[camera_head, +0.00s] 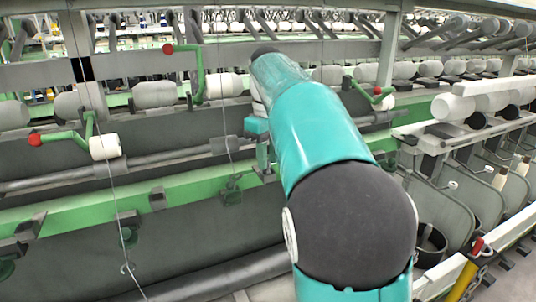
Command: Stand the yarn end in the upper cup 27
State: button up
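My teal and dark grey arm reaches from the lower right up into the machine. A small teal part, which looks like my gripper (263,155), shows just left of the forearm, in front of the green rail. Most of it is hidden by the arm, so its fingers and anything in them cannot be made out. Thin pale yarn (108,185) hangs down at the left, and another thin strand (225,125) hangs near the middle. Small dark green cup-like holders (231,190) sit along the green rail. No number is readable, so I cannot tell which is upper cup 27.
Green lever arms with red knobs (168,48) and white rollers (104,147) stick out from the frame. A long green rail (80,212) and a grey bar (60,178) cross the view. At the right stand grey curved guards (450,205) and a yellow post (462,281).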

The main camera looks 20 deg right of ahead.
jog(key=shift+o, duration=0.9)
notch_tip(320, 180, up, 12)
jog(key=shift+s, duration=0.1)
dwell(0.4)
jog(key=s+a+f+m+t, duration=0.2)
jog(key=s+a+f, duration=0.3)
jog(key=s+f, duration=0.6)
jog(key=s+a+f+m+t, duration=0.3)
jog(key=s+a+f, duration=0.2)
jog(key=s+f, duration=0.7)
jog(key=shift+s+a+f+t, duration=0.15)
jog(key=shift+a+f+t, duration=0.1)
jog(key=shift+a+t, duration=0.1)
